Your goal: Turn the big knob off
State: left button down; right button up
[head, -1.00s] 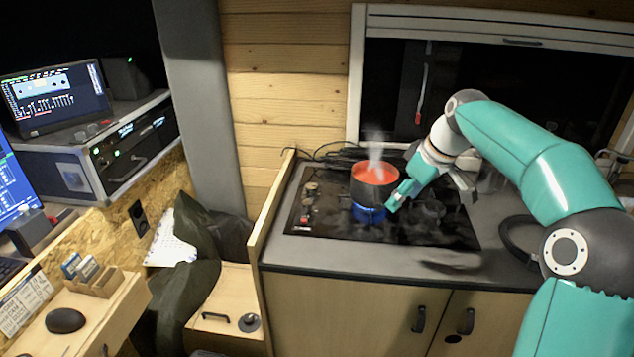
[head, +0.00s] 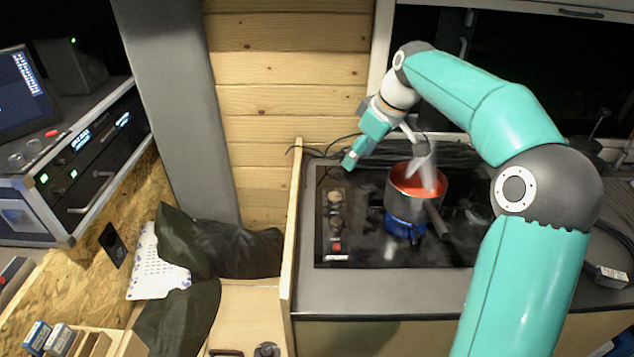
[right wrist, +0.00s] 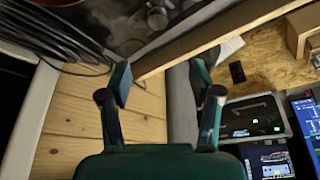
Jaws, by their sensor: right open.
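The black cooktop (head: 350,255) has a column of knobs along its left side. The upper knob (head: 335,197) is pale and round, with another round knob (head: 335,223) below it and a small red control (head: 336,247) nearest the front. I cannot tell for sure which one is the big knob. A blue flame (head: 405,229) burns under the pot (head: 402,204). My right gripper (head: 356,153) is open and empty, just behind the upper knob and apart from it. Its spread fingers also show in the right wrist view (right wrist: 161,80). My left gripper is out of view.
The steaming pot holds something red, and its dark handle (head: 438,221) points towards the front right. A wooden partition (head: 291,230) stands along the cooktop's left side. Cables (head: 325,152) lie behind it. Grey counter (head: 380,298) in front is clear.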

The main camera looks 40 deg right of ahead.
jog(key=p, duration=0.1)
send_near(335, 196)
jog(key=x, duration=0.9)
jog(key=shift+f, duration=0.1)
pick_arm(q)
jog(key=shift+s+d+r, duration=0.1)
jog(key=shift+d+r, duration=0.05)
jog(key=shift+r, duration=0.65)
